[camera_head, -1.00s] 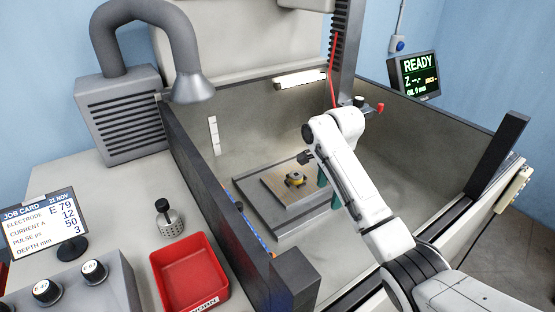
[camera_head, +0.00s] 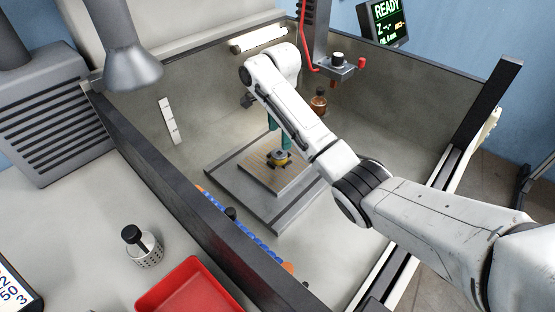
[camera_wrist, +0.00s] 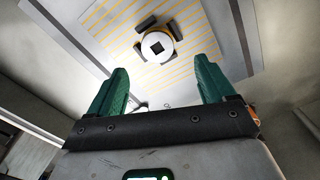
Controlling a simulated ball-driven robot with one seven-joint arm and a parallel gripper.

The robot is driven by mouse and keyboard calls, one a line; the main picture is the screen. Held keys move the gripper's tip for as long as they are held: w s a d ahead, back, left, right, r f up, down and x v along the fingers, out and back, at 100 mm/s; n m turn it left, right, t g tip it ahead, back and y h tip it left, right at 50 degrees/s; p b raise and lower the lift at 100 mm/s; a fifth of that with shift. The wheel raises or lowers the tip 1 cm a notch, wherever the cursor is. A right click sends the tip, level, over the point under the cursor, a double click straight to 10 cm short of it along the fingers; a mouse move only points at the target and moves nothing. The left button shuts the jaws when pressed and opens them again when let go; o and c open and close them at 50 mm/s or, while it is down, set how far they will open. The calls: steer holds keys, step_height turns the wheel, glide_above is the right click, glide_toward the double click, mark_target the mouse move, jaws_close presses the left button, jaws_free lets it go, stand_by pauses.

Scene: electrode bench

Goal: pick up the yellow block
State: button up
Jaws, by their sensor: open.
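The yellow block (camera_head: 279,157) is small, with a dark top, and sits on a tan striped plate (camera_head: 258,177) inside the grey tank. In the wrist view the block (camera_wrist: 169,54) shows from above as a pale round face with a black square, an orange-yellow rim and dark pieces around it. My gripper (camera_head: 279,134) has two green fingers and is open and empty. It is just behind and above the block in the head view. In the wrist view my gripper (camera_wrist: 163,76) has its fingers spread, with the block beyond the tips, roughly between them.
A brown bottle (camera_head: 319,102) is behind my arm. A grey column (camera_head: 318,30) rises at the back.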

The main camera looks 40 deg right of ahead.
mark_target(279, 153)
steer(key=f, duration=0.3)
steer(key=f+p, duration=0.1)
steer(key=f, duration=0.3)
steer(key=shift+s+a+f, duration=0.1)
steer(key=shift+a+f, duration=0.1)
steer(key=shift+c, duration=0.4)
steer(key=c, duration=1.3)
steer(key=shift+r, duration=0.1)
steer(key=shift+c, duration=0.7)
